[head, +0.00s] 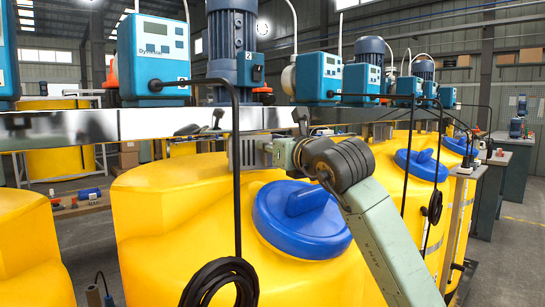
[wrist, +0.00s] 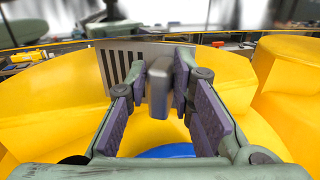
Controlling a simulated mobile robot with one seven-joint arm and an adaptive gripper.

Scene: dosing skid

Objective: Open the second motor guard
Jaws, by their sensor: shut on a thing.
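The second motor guard (head: 243,153) is a grey slotted metal cover under the blue motor (head: 232,40) with the number 2 plate, above the yellow tank. In the wrist view the guard (wrist: 118,60) shows dark upright slots at left and plain metal at right. A grey block-like handle (wrist: 160,88) stands out from it. My gripper (head: 272,150) reaches the guard from the right; in the wrist view my gripper (wrist: 157,78) has its padded fingers on both sides of the handle, shut on it. I cannot tell whether the guard is open at all.
A yellow tank (head: 165,205) with a blue lid (head: 305,220) lies below my arm. A black cable with a coil (head: 222,280) hangs in front of the tank, left of my gripper. A steel beam (head: 165,121) with blue dosing pumps (head: 152,58) runs above.

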